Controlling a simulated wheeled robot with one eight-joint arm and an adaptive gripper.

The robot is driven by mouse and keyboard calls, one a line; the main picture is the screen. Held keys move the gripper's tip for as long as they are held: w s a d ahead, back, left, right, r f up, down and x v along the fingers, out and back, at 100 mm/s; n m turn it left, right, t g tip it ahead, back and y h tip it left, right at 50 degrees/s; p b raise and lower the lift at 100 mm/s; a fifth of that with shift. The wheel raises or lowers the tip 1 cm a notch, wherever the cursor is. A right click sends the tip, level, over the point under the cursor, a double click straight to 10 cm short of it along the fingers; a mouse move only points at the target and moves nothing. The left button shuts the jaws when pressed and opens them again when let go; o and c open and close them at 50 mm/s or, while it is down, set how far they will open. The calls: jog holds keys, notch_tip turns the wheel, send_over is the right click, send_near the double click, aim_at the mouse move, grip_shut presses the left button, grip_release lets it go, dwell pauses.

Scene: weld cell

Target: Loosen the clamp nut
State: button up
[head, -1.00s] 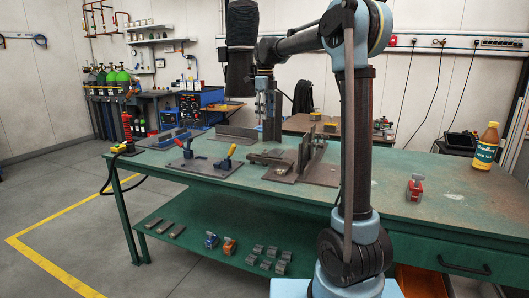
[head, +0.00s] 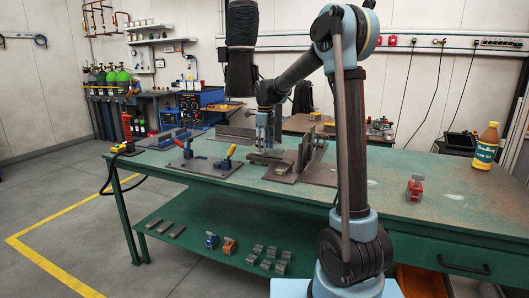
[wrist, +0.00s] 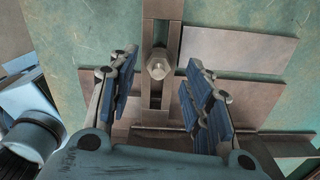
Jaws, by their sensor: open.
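The clamp nut (wrist: 157,68) is a metal hex nut with a stud through it. In the wrist view it sits on a slotted clamp bar (wrist: 162,12). My gripper (wrist: 162,62) is open, with a blue-padded finger on each side of the nut and a gap on both sides. The fingers do not visibly touch it. In the head view my gripper (head: 264,146) points down just above the clamp bar on the right-hand fixture plate (head: 279,173). The nut cannot be made out in that view.
An upright plate (head: 305,150) stands close to the right of my gripper. A fixture with blue and yellow clamps (head: 207,164) lies to the left. A red clamp (head: 415,188) and a yellow bottle (head: 486,147) stand on the right of the green bench (head: 385,195).

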jog(key=shift+f, duration=1.2)
jog(key=shift+c, duration=0.6)
jog(key=c, duration=1)
jog(key=shift+o, duration=0.2)
jog(key=shift+w, duration=0.1)
jog(key=shift+r, duration=0.1)
